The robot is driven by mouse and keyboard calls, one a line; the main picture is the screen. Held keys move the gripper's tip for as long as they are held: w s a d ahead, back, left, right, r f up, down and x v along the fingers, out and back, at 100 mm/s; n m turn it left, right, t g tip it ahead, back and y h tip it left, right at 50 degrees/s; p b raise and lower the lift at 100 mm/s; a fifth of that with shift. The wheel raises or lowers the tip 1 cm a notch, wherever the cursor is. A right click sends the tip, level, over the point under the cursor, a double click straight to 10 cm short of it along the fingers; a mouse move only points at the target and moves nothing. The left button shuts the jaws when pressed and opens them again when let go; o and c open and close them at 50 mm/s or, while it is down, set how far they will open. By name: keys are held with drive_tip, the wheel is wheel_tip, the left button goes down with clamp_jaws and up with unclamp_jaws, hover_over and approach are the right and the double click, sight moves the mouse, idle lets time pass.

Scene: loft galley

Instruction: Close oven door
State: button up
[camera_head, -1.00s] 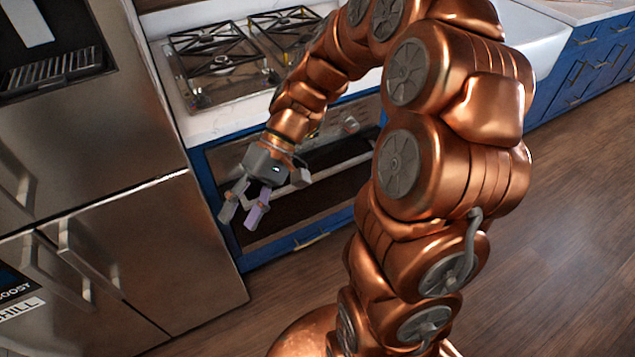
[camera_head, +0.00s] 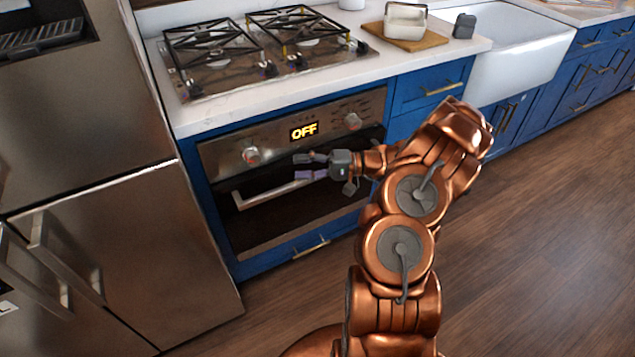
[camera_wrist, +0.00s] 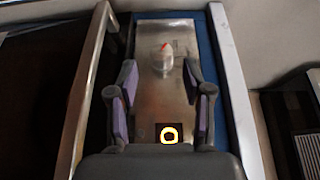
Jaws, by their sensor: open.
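The oven (camera_head: 228,152) is set into blue cabinets under the cooktop. Its steel panel has knobs and a display reading OFF (camera_head: 304,131). The oven door (camera_head: 290,222) is dark below the panel, with a slanting silver handle (camera_head: 255,197). It stands upright or nearly so; I cannot tell whether a small gap is left at its top. My gripper (camera_head: 300,167) is open and empty in front of the oven, near the handle and pointing left. In the wrist view, the control panel (camera_wrist: 165,105) and a knob (camera_wrist: 162,60) show beyond the open fingers.
A steel fridge (camera_head: 110,220) stands close on the left. A gas cooktop (camera_head: 215,55) and white counter lie above the oven. A cutting board (camera_head: 440,40) with a container and a white sink (camera_head: 515,65) are at right. The wooden floor (camera_head: 540,220) is clear at right.

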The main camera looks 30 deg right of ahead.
drive_tip(key=s+d+f+m+t+h+b, duration=0.25)
drive_tip(key=d+f+t, duration=0.25)
drive_tip(key=d+f, duration=0.65)
drive_tip(key=shift+m+h, duration=0.45)
drive_tip(key=shift+h, duration=0.1)
drive_tip(key=shift+w+d+r+p+x, duration=0.1)
drive_tip(key=shift+p+x, duration=0.05)
drive_tip(key=shift+x, duration=1.15)
drive_tip(key=shift+w+d+r+p+x, duration=0.1)
drive_tip(key=shift+r+x, duration=0.05)
drive_tip(key=shift+x, duration=1.15)
drive_tip(key=shift+w+d+r+p+x, duration=0.1)
drive_tip(key=shift+p+x, duration=0.05)
drive_tip(key=shift+x, duration=1.15)
drive_tip(key=shift+s, duration=0.1)
drive_tip(key=shift+c, duration=0.3)
clamp_jaws()
